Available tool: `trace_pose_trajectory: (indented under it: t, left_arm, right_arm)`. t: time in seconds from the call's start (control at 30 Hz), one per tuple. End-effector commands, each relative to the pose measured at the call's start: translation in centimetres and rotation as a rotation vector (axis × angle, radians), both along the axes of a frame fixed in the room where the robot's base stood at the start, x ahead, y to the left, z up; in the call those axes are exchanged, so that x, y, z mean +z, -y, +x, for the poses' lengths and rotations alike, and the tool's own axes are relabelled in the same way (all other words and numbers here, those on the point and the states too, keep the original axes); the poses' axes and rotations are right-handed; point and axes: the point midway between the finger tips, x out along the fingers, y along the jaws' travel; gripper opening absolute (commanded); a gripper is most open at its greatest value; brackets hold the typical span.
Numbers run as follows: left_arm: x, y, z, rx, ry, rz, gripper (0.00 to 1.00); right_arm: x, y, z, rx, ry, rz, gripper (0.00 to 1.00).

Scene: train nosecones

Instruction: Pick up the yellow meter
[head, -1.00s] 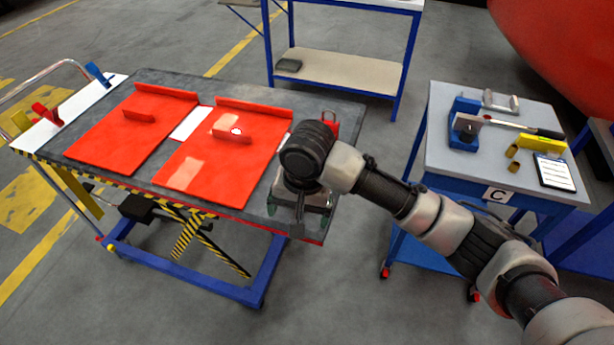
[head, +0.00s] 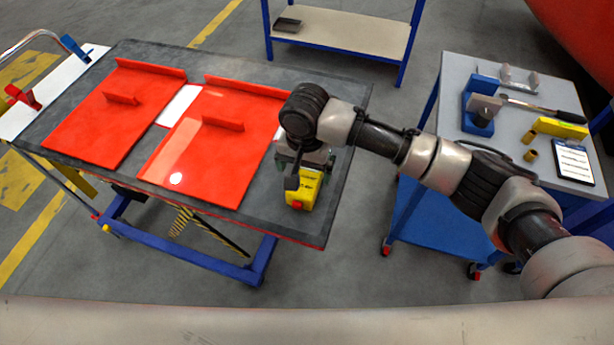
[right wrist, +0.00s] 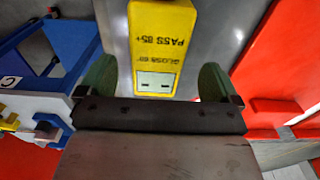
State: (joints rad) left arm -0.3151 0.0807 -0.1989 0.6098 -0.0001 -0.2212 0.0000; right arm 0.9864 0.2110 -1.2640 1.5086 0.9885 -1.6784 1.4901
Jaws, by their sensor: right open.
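The yellow meter (head: 300,193) lies on the dark tabletop (head: 262,218) near its right end, partly hidden by my right gripper (head: 304,165). In the right wrist view the yellow meter (right wrist: 163,45) has black print reading "PASS 85+" and a pale label end. It sits between the two green fingertips of my right gripper (right wrist: 158,82), with a visible gap on each side. The right gripper is open and holds nothing. My left gripper is not in view.
Two red panels (head: 118,115) with raised ribs cover much of the table left of the meter. A grey-topped cart (head: 510,150) on the right holds a blue fixture (head: 478,112), a yellow block (head: 562,128) and a clipboard (head: 573,160). A blue-framed bench (head: 345,30) stands behind.

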Motion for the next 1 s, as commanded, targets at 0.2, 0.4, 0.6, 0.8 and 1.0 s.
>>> trace_pose_trajectory:
  t: [0.2,0.4,0.6,0.8,1.0]
  left_arm:
    - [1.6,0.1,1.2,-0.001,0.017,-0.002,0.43]
    - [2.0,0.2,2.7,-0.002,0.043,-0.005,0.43]
    - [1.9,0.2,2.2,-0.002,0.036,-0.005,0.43]
    - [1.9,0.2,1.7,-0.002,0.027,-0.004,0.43]
    - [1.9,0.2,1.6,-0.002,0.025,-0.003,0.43]
  right_arm:
    - [-2.6,0.5,-0.1,-0.001,-0.002,-0.005,0.94]
    - [-5.0,0.4,-0.1,0.001,0.0,-0.002,0.94]
    - [-5.2,0.4,-0.1,0.002,0.001,-0.001,0.94]
    - [-5.2,0.4,-0.1,0.002,0.001,-0.001,0.71]
    - [-5.2,0.4,-0.1,0.001,0.001,-0.001,0.4]
